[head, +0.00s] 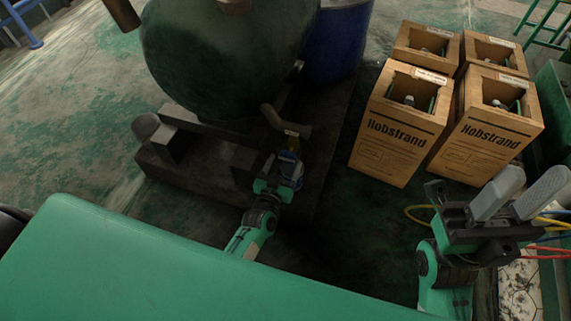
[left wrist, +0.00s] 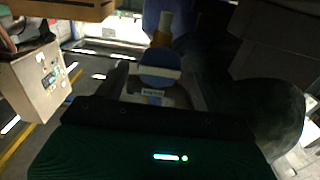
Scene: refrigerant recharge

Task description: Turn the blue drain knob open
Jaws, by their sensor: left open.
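The blue drain knob (left wrist: 160,58) shows in the middle of the left wrist view, with a pale band across it. In the head view it is a small, mostly hidden blue patch (head: 289,156) below the tank's drain pipe (head: 289,120). My left gripper (head: 284,164) is open at the knob, low beside the dark base. I cannot tell whether its fingers touch the knob. My right gripper (head: 528,194) is far off at the right, its two grey fingers apart with nothing between them.
A large dark green tank (head: 225,60) stands on a dark base (head: 215,165), with a blue drum (head: 338,40) behind. Several Hobstrand boxes (head: 400,130) stand to the right. Yellow, blue and red hoses (head: 548,253) run by my right gripper. Open floor (head: 75,110) lies left.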

